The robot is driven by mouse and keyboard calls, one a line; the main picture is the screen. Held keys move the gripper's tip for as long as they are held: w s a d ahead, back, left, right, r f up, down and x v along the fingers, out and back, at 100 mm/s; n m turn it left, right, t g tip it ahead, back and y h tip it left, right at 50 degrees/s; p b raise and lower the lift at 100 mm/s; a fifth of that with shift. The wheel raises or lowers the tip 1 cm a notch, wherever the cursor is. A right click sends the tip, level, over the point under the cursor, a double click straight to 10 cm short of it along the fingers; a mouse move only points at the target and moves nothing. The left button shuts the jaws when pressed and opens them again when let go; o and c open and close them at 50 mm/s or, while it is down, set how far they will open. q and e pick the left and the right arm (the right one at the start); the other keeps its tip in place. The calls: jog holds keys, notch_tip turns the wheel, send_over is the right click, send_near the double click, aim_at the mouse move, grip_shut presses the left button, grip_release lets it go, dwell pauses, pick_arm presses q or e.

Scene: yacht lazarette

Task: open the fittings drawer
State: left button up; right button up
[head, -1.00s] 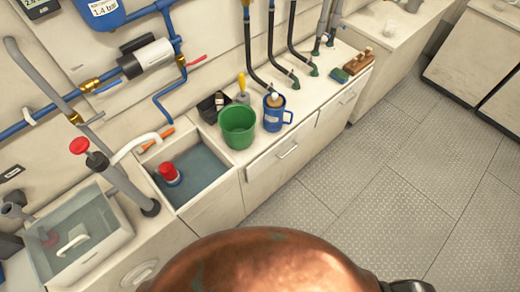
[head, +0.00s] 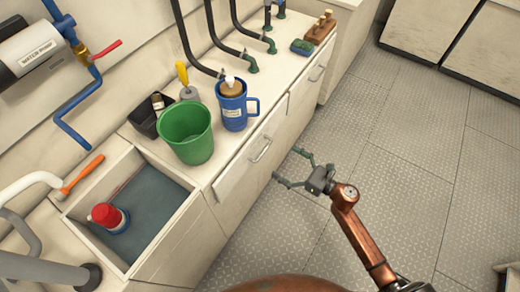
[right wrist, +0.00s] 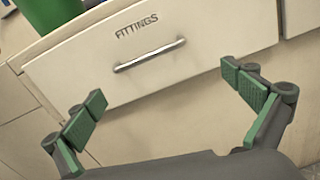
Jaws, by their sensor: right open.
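The fittings drawer (head: 240,172) is a cream front below the counter, and it is shut. Its silver bar handle (head: 262,149) faces the aisle. The right wrist view shows the drawer front (right wrist: 75,70) with the word FITTINGS above the handle (right wrist: 149,55). My right gripper (head: 287,166) is open and empty, a short way out from the drawer front. In the right wrist view its two green-padded fingers (right wrist: 170,98) stand apart, with the handle beyond and between them, not touched. My left gripper is not in view.
A green bucket (head: 187,135), a blue mug (head: 233,108) and a black box (head: 150,116) stand on the counter above the drawer. A sunken bin at left holds a red-capped container (head: 108,217). The grey floor (head: 390,150) beside my right arm is clear.

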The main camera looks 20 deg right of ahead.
aim_at(264, 151)
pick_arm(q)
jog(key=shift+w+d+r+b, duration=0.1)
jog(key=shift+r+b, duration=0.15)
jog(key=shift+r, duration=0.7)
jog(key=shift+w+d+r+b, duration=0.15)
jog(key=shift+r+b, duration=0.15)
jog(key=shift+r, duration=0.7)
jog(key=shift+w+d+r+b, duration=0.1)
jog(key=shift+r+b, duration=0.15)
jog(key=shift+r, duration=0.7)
pick_arm(e)
jog(key=shift+w+a+r+n+y, duration=0.15)
jog(key=shift+w+a+r+n, duration=0.15)
jog(key=shift+w+a, duration=0.7)
jog(key=shift+w+a+r+n+y, duration=0.15)
jog(key=shift+w+a+n, duration=0.2)
jog(key=shift+w+a, duration=0.7)
jog(key=shift+w+a+r+n+y, duration=0.1)
jog(key=shift+w+a+r+n, duration=0.2)
jog(key=shift+w+a, duration=0.7)
jog(key=shift+c, duration=0.4)
jog(key=c, duration=1.2)
jog(key=shift+s+f, duration=0.1)
jog(key=shift+s, duration=0.05)
jog(key=shift+c, duration=0.2)
